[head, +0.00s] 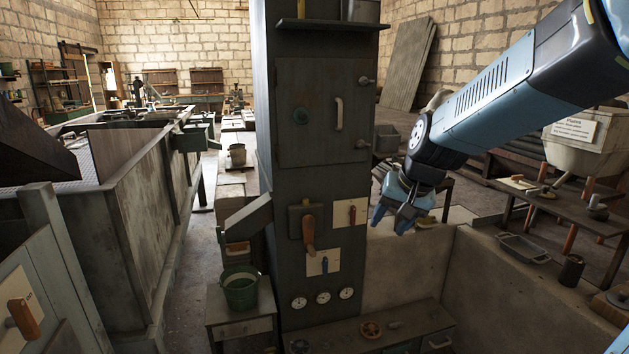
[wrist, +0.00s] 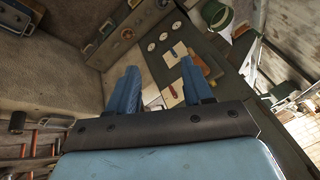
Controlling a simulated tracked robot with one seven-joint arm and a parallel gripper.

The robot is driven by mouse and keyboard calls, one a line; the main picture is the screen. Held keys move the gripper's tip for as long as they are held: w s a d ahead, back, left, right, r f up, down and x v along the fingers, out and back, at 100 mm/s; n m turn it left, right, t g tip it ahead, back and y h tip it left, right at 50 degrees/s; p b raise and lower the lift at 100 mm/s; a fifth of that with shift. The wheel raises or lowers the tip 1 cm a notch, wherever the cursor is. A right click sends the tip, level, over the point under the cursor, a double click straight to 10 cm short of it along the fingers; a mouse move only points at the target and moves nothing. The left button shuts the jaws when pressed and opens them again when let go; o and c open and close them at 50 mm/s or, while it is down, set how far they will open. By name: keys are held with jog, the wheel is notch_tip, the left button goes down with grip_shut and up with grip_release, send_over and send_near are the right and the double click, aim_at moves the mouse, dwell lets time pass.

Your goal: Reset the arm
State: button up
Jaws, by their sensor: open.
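My blue arm reaches in from the upper right in the head view. My gripper (head: 397,217) hangs at its end, in the air right of the dark control cabinet (head: 290,215). In the wrist view my gripper (wrist: 155,85) shows two blue fingers spread apart with nothing between them. The cabinet carries a large wooden-handled lever (head: 309,232), a smaller red lever (head: 352,214) and a blue lever (head: 325,264) on pale plates. Three round gauges (head: 323,297) sit below them. My gripper appears apart from all of these.
A green bucket (head: 240,290) stands on a small stand left of the cabinet. A low shelf (head: 380,330) with a wheel runs in front. A wooden table (head: 560,205) and a stone trough wall (head: 410,265) lie at the right. A large metal tank (head: 140,215) fills the left.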

jog(key=s+d+r+n+h, duration=0.1)
jog(key=s+d+r, duration=0.1)
jog(key=s, duration=0.6)
jog(key=s+d+r+n+t+h, duration=0.1)
jog(key=s+d+r, duration=0.2)
jog(key=s, duration=0.6)
jog(key=shift+d+r+h, duration=0.15)
jog(key=shift+d+h, duration=0.15)
jog(key=shift+d, duration=1)
jog(key=shift+s, duration=0.1)
